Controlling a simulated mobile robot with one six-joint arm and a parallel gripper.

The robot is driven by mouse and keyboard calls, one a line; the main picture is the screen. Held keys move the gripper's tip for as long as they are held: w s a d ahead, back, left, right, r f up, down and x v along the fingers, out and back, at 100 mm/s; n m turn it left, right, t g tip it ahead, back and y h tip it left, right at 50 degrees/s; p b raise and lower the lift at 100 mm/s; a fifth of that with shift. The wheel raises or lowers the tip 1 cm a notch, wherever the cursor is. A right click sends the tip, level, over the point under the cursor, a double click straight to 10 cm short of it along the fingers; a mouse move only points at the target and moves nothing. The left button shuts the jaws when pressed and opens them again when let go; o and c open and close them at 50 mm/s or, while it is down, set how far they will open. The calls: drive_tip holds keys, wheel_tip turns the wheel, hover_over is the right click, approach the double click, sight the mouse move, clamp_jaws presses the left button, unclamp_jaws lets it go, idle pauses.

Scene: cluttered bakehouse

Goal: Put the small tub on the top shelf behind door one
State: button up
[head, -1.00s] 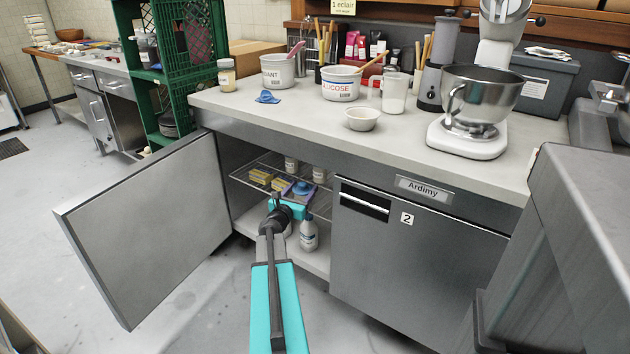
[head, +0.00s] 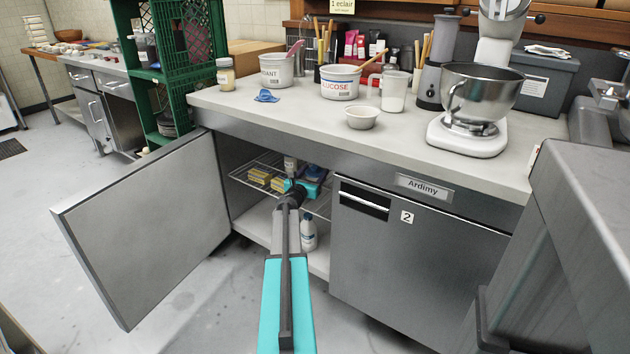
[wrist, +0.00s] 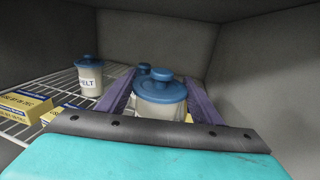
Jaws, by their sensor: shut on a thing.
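My gripper (wrist: 158,84) is shut on the small tub (wrist: 160,98), a pale tub with a blue lid, seen between the purple fingers in the wrist view. The tub is upright inside the cupboard, over the wire top shelf (wrist: 52,86); I cannot tell whether it touches the shelf. In the head view my gripper (head: 298,190) reaches into the cupboard at shelf height, and my arm hides the tub. Door one (head: 145,225) stands wide open to the left. The top shelf also shows in the head view (head: 240,174).
Another blue-lidded tub (wrist: 88,78) stands left on the shelf, and a further blue lid (wrist: 144,69) shows just behind the held tub. Yellow boxes (wrist: 22,104) lie at left. The cupboard wall (wrist: 262,75) is close on the right. A white bottle (head: 309,236) stands below.

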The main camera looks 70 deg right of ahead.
drive_tip(key=shift+d, duration=0.6)
drive_tip(key=shift+f+b, duration=0.55)
drive_tip(key=shift+f, duration=1.15)
drive_tip(key=shift+f, duration=0.15)
drive_tip(key=o, duration=1.6)
drive_tip(key=shift+o, duration=0.2)
drive_tip(key=shift+a, duration=0.15)
drive_tip(key=a+p, duration=0.1)
drive_tip(key=a, duration=1)
drive_tip(key=shift+w+a, duration=0.2)
drive_tip(key=shift+a, duration=0.2)
